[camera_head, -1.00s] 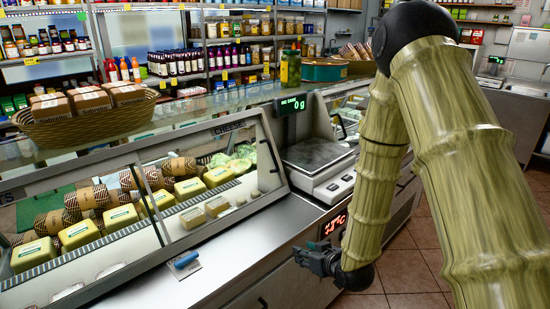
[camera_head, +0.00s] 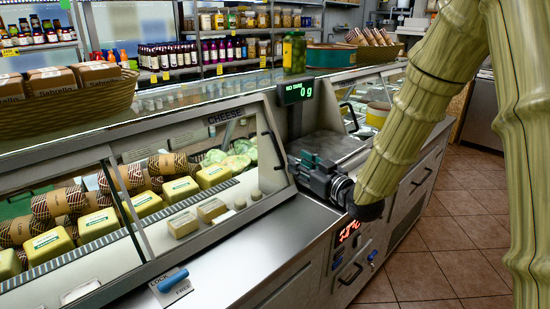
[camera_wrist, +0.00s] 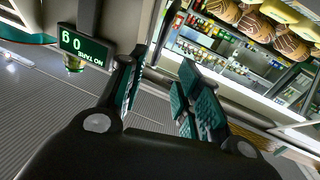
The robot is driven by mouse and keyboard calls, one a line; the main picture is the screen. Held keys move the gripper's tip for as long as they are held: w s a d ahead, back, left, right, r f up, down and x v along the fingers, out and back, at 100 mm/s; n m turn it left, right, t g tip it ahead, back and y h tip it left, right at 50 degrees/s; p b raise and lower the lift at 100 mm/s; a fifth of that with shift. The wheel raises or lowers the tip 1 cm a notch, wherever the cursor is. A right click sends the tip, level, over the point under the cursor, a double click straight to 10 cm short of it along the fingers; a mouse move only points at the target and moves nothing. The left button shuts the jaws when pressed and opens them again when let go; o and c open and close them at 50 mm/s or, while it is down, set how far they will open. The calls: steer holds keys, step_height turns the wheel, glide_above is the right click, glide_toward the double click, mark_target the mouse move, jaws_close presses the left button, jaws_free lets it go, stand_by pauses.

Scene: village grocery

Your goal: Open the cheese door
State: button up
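The cheese case with its "CHEESE" label (camera_head: 228,116) is at the left in the head view. Its sloping glass front (camera_head: 190,190) looks shut. A black handle (camera_head: 272,147) is on the right end of the glass. My gripper (camera_head: 304,166) is just right of this handle, above the counter and in front of the scale. I cannot tell whether it touches the handle. In the wrist view my gripper (camera_wrist: 160,95) is open, with its green-padded fingers apart and nothing clearly between them.
The scale (camera_head: 328,146) and its "0 g" display (camera_head: 297,92) are close behind my gripper. A blue-handled lock switch (camera_head: 172,280) is on the steel counter (camera_head: 255,250). A second case handle (camera_head: 350,115) is further right. Tiled floor (camera_head: 455,220) is clear at right.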

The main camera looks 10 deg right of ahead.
mark_target(280, 152)
steer(key=x, duration=0.8)
steer(key=f+x, duration=0.1)
steer(key=x, duration=0.2)
steer(key=shift+w, duration=0.45)
steer(key=shift+d, duration=0.1)
jaws_close()
